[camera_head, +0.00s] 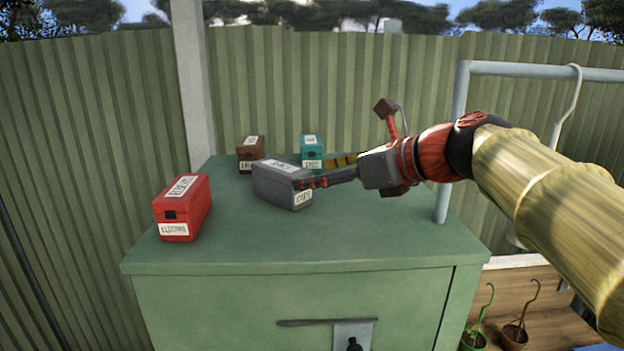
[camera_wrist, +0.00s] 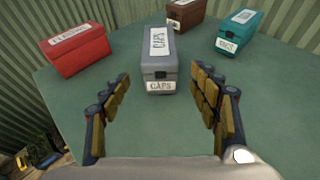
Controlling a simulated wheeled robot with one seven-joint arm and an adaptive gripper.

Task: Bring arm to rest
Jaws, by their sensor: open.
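My gripper (camera_head: 325,170) is above the green cabinet top, with my arm reaching in from the right in the head view. In the wrist view my gripper (camera_wrist: 164,112) is open, its two padded fingers wide apart with nothing between them. A grey box labelled CAPS (camera_head: 283,187) stands on the cabinet top just beyond the fingertips. It also shows in the wrist view (camera_wrist: 160,62), ahead of the gap between the fingers. In the head view one finger overlaps the grey box's edge; I cannot tell whether they touch.
A red box (camera_head: 183,207) stands at the left of the green cabinet (camera_head: 300,245). A brown box (camera_head: 251,154) and a teal box (camera_head: 312,152) stand at the back. A grey rail frame (camera_head: 456,130) with a hanger (camera_head: 567,105) rises at the right, close to my arm.

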